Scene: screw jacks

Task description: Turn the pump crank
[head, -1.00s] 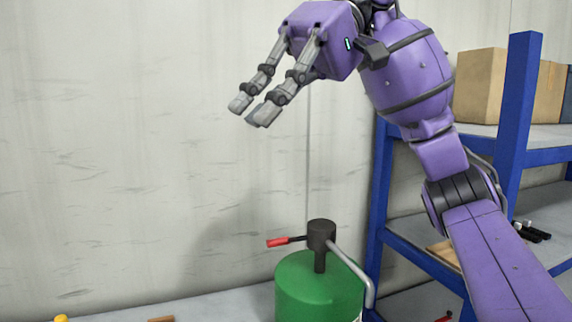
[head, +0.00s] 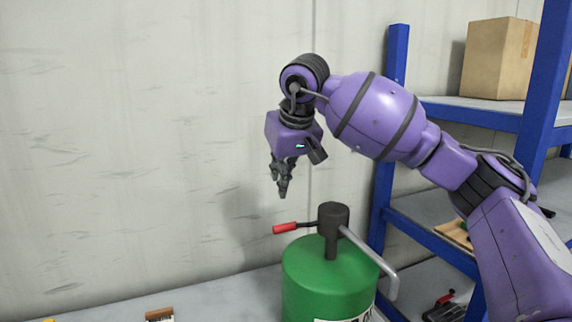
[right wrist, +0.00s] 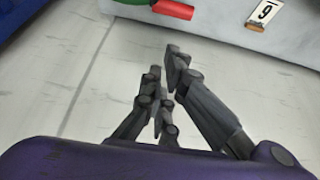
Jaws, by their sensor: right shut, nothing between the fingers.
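The pump is a green drum (head: 325,275) with a dark grey head (head: 333,215) on top. Its crank is a short dark rod ending in a red handle (head: 286,228) that points left, and a grey spout bends down to the right. In the right wrist view the red handle (right wrist: 172,9) shows at the top edge, beyond the fingers. My right gripper (head: 282,194) points down above and slightly left of the red handle, apart from it. Its fingers are shut and empty; they also show in the right wrist view (right wrist: 166,72). My left gripper is not in view.
A blue shelf rack (head: 398,100) stands right of the pump, with a cardboard box (head: 495,60) on its upper shelf. A small block with a label (head: 159,314) lies on the grey surface at left. The wall behind is bare.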

